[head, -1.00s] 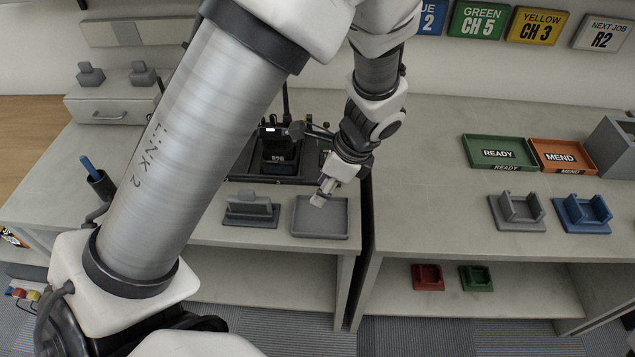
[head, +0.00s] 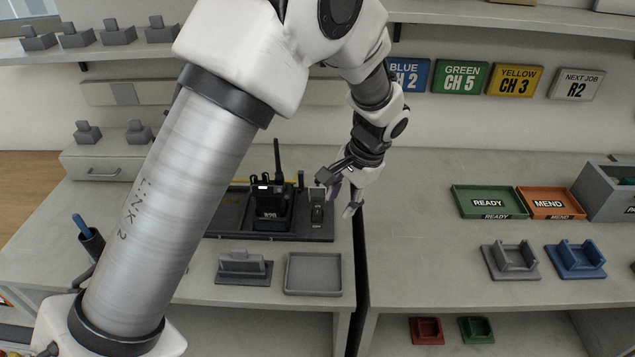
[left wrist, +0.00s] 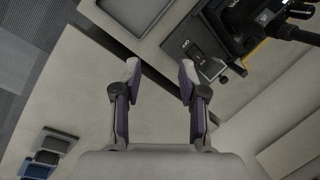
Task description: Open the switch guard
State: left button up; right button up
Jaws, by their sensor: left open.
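The black radio dock (head: 225,222) lies on the left bench, and a small grey-and-black switch unit (head: 317,208) stands at its right end. In the left wrist view, the switch unit (left wrist: 195,52) lies beyond the right fingertip, with a small lever-like part at its edge. I cannot tell clearly how the guard sits. My left gripper (head: 344,200) is open and empty, just right of the switch unit. The left wrist view shows its two fingers (left wrist: 160,72) apart, over the gap between the benches. My right gripper is not in view.
A black radio (head: 270,208) with an upright antenna stands in the dock. A grey tray (head: 314,290) and a grey stand (head: 243,281) sit in front. The green READY tray (head: 488,214) and orange MEND tray (head: 550,214) are on the right bench. The bench between is clear.

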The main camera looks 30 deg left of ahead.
pick_arm(q)
jog(key=w+a+r+n+h, duration=0.1)
jog(key=w+a+r+n, duration=0.2)
jog(key=w+n, duration=0.3)
jog(key=n+t+h+p, duration=0.1)
jog(key=n+h+p, duration=0.1)
jog(key=n, duration=0.2)
send_over(318, 190)
jog(key=w+a, duration=0.2)
notch_tip(318, 190, down, 4)
jog(key=shift+s+r, duration=0.1)
jog(key=shift+r, duration=0.1)
jog(key=f, duration=0.4)
jog(key=f+p, duration=0.1)
jog(key=f, duration=0.1)
jog(key=shift+d+f, duration=0.3)
jog(key=shift+d, duration=0.05)
jog(key=shift+a+f, duration=0.1)
jog(key=shift+f, duration=0.4)
jog(key=shift+r, duration=0.15)
jog(key=shift+c, duration=0.4)
grip_shut()
